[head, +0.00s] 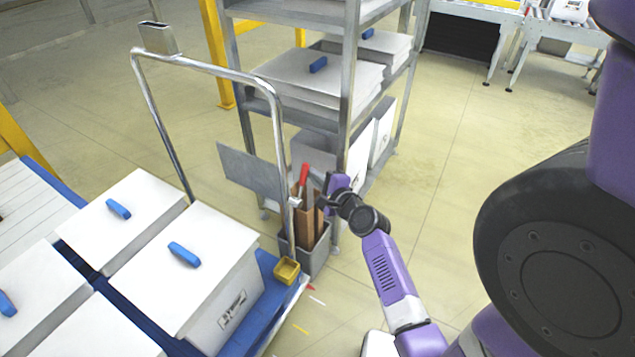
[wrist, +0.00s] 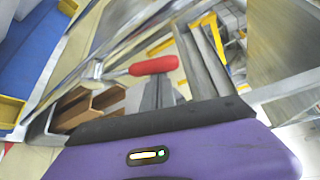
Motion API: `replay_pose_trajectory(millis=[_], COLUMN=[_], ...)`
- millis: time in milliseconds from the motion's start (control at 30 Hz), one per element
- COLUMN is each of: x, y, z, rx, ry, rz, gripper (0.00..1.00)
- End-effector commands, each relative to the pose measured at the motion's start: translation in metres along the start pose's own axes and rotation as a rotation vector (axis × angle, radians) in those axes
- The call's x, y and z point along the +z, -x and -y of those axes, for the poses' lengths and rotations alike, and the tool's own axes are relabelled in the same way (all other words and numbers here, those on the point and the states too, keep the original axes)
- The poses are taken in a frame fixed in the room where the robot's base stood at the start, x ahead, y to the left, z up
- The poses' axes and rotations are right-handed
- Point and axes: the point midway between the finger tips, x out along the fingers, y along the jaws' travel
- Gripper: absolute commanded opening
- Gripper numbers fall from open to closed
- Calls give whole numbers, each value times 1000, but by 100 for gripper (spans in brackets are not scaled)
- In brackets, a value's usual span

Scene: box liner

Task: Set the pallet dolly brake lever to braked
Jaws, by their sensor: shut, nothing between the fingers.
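The brake lever's red grip (head: 304,174) stands roughly upright beside the right post of the pallet dolly's handle frame (head: 278,135). In the wrist view the red grip (wrist: 154,66) lies across the picture, with its metal pivot to its left. My gripper (head: 312,190) is shut and empty, just right of the lever. Its grey fingers (wrist: 158,92) show right below the red grip in the wrist view. I cannot tell whether they touch it. The dolly's blue deck (head: 262,290) carries several white lidded boxes.
A grey bin (head: 315,255) with brown cardboard pieces stands behind the post. A metal shelf rack (head: 352,90) with white boxes is close behind my gripper. The floor to the right is open.

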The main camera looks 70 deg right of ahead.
Motion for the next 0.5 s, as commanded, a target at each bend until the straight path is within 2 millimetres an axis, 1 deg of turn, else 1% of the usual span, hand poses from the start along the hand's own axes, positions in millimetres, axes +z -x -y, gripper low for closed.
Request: replay_pose_trajectory(millis=[33,200,500], x=[4,15,30], y=[1,8,17], z=[-7,-8,-7], rx=[-20,-91,-180], ry=[37,159,308], rz=[5,4,4], gripper=[0,0,0])
